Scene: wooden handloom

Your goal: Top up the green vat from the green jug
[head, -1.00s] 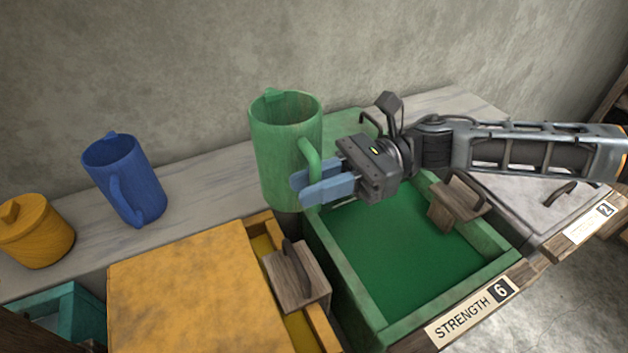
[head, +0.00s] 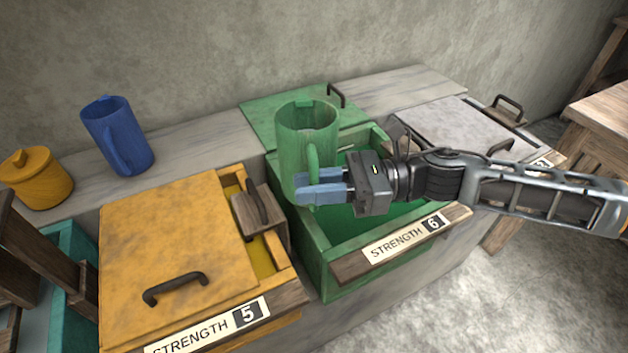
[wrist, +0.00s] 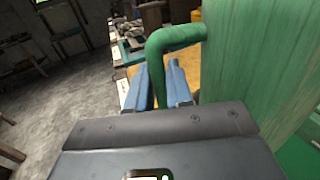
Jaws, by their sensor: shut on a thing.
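The green jug (head: 306,132) is upright in the head view, in front of the left part of the green vat (head: 315,240). My gripper (head: 322,190) is shut on the jug's handle, with its blue fingers pointing left. In the wrist view, the handle (wrist: 172,42) comes down between the two fingers, and the jug's body (wrist: 250,60) fills the right side. The vat is open and holds dark green liquid (head: 352,217). Its green lid (head: 262,120) lies on the ledge behind it. The jug's contents are hidden.
A yellow vat with its lid (head: 170,240) stands left of the green vat, with a wooden block (head: 262,215) at its right side. A blue jug (head: 118,135) and a yellow pot (head: 38,180) stand on the back ledge. A grey-lidded vat (head: 455,135) is to the right.

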